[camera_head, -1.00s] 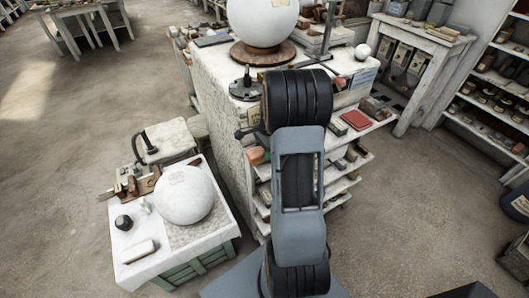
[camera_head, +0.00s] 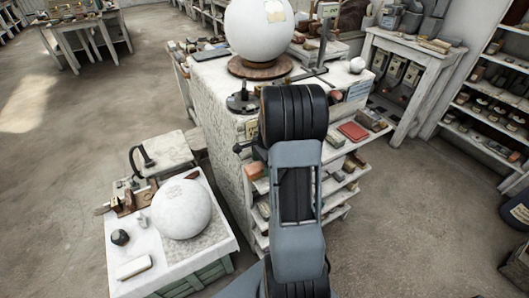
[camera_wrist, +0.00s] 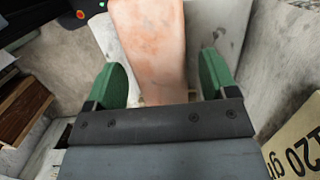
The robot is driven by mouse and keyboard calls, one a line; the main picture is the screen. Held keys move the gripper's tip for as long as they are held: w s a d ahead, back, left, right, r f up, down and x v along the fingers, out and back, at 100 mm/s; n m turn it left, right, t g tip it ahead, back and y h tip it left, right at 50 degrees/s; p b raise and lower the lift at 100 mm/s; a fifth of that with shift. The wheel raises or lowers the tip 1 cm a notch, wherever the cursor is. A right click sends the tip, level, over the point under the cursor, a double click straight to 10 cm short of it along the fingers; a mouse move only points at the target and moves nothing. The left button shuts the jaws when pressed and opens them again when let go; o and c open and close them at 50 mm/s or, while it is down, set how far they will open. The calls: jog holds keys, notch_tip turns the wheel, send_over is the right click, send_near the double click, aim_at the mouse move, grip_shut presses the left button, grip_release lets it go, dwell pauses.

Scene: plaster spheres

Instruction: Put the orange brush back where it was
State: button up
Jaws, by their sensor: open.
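A pale orange block (camera_wrist: 150,40), which may be the orange brush, lies between the two green fingers of my gripper (camera_wrist: 165,82) in the wrist view. My gripper is open around it. I cannot tell whether either finger touches it, and I see no bristles. In the head view an orange block (camera_head: 255,170) shows at the end of a shelf on the side of the white workbench, just left of my arm. My gripper is mostly hidden behind my arm there.
A big plaster sphere (camera_head: 260,28) stands on the workbench (camera_head: 217,95). A smaller sphere (camera_head: 182,209) sits on a low table (camera_head: 190,252) at the lower left. A yellowish "120 gr" label (camera_wrist: 298,145) is close to my gripper's right.

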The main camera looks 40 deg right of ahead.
jog(key=r, duration=0.3)
jog(key=d+r, duration=0.1)
jog(key=r, duration=0.5)
jog(key=shift+s+d+r+b, duration=0.1)
jog(key=shift+d+r+b, duration=0.1)
jog(key=shift+r+b, duration=0.15)
jog(key=s+a+r+n+t+h, duration=0.1)
jog(key=s+a+r+n, duration=0.1)
jog(key=a+r+n, duration=0.3)
jog(key=s+a+r+n+t+h, duration=0.1)
jog(key=s+a+n, duration=0.1)
jog(key=a+n, duration=0.35)
jog(key=s+a+n+t, duration=0.2)
jog(key=s+a+n, duration=0.6)
jog(key=a, duration=0.3)
jog(key=shift+s+a+n, duration=0.15)
jog(key=shift+a+n, duration=0.05)
jog(key=shift+n, duration=0.35)
